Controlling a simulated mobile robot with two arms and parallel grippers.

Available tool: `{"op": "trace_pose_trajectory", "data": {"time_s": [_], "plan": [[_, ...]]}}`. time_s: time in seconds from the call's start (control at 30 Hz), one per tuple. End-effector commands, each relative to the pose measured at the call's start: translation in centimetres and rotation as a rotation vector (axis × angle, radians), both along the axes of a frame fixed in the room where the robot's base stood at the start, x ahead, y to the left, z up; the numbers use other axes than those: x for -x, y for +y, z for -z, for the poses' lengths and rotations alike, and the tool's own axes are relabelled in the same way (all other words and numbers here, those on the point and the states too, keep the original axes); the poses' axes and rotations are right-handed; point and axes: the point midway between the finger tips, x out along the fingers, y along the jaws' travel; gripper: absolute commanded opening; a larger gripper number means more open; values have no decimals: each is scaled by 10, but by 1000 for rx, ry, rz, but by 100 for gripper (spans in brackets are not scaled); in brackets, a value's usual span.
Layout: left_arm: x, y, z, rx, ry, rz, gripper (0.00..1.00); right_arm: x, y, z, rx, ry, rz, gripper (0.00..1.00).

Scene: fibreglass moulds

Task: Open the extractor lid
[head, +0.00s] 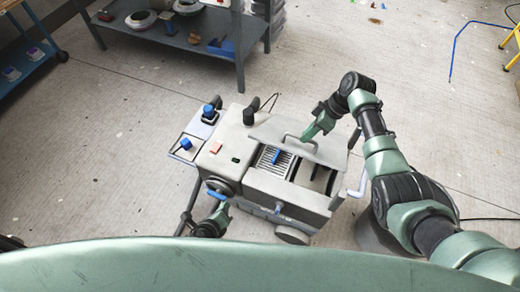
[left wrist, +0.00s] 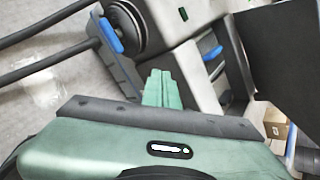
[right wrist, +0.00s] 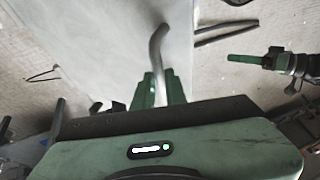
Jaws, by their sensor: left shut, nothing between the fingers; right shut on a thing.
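The extractor (head: 285,190) is a grey box-shaped machine on wheels in the middle of the head view. Its lid (head: 268,127) is raised at the rear, and the inside shows in front of it. The lid's surface (right wrist: 105,40) also fills much of the right wrist view. My right gripper (head: 308,135) is shut on the lid's curved metal handle (right wrist: 157,48). My left gripper (head: 223,207) is shut and empty, low at the extractor's front left. Its fingers (left wrist: 160,85) show in the left wrist view, below a dark round part (left wrist: 127,27).
Inside the extractor are a slatted grille (head: 268,163) and a blue-handled part (head: 276,156). A side tray (head: 190,140) with blue-topped items adjoins its left side. A grey shelf table (head: 180,35) stands behind. The floor (head: 330,50) behind and right of the table is mostly clear.

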Motion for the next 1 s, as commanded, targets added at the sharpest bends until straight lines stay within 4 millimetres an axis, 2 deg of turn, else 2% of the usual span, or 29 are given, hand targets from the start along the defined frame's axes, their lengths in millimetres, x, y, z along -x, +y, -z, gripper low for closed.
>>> {"op": "trace_pose_trajectory", "data": {"time_s": [0.03,0.1,0.2,0.3,0.4,0.57,0.9,1.0], "plan": [[-14,-13,-25,-92,-84,120,0,-3,-5,3,12,-11,8,0],[-28,-29,-56,-230,-194,268,0,-3,-5,3,12,-11,8,0],[-40,-49,-95,-394,-327,421,0,-3,-5,2,12,-11,8,0],[-47,-62,-122,-511,-420,516,0,-3,-5,2,12,-11,8,0],[-50,-70,-136,-578,-472,563,0,-3,-5,3,12,-11,8,0],[-62,-76,-137,-607,-492,580,0,-3,-5,2,12,-11,8,0],[-120,-96,-111,-600,-488,577,0,-3,-5,2,12,-11,8,0],[-128,-96,-110,-602,-489,571,0,-3,-5,2,12,-11,8,0]]}}
